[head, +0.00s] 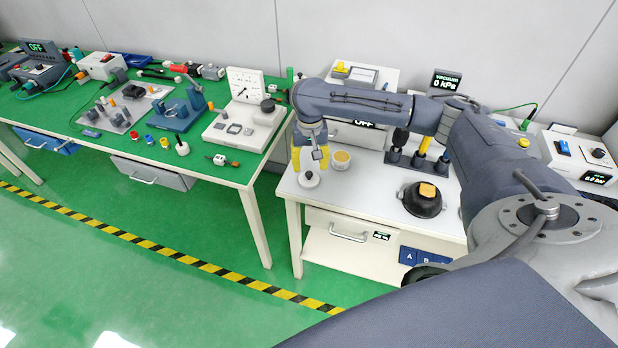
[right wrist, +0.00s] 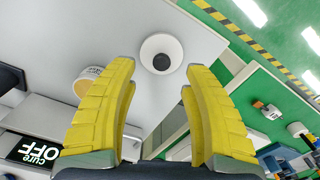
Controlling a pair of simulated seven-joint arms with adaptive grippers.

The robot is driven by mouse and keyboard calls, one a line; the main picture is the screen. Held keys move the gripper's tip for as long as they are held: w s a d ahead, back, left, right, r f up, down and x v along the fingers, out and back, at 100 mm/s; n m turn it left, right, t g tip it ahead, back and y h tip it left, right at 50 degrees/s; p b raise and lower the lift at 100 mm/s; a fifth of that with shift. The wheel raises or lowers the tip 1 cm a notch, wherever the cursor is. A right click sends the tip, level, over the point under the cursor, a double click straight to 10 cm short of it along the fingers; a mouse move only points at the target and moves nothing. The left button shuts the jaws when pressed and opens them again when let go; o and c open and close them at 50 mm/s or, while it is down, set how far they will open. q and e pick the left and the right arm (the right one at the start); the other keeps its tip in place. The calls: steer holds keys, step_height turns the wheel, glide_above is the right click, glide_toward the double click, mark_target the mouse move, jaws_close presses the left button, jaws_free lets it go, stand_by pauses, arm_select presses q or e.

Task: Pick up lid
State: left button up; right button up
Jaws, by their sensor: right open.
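The lid, a small round white disc with a dark knob (head: 309,180), lies on the white table near its left front corner. It also shows in the right wrist view (right wrist: 149,45), beyond and between the fingertips. My right gripper (head: 311,162), with yellow fingers, points down just above the lid. Its fingers are spread with nothing between them, as the right wrist view (right wrist: 159,70) shows. A short white jar with a tan top (head: 341,160) stands just right of the lid. It also shows in the right wrist view (right wrist: 86,84). My left gripper is out of view.
A black round pot with an orange top (head: 423,200) stands at the table's right. A dark rack with yellow-handled tools (head: 420,160) is behind it. A box reading "cure OFF" (right wrist: 35,150) is near the jar. A green bench (head: 225,170) with several devices stands left, across a gap.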

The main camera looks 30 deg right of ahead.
mark_target(309, 173)
steer(key=shift+w+f, duration=0.1)
steer(key=shift+f, duration=2.55)
jaws_close()
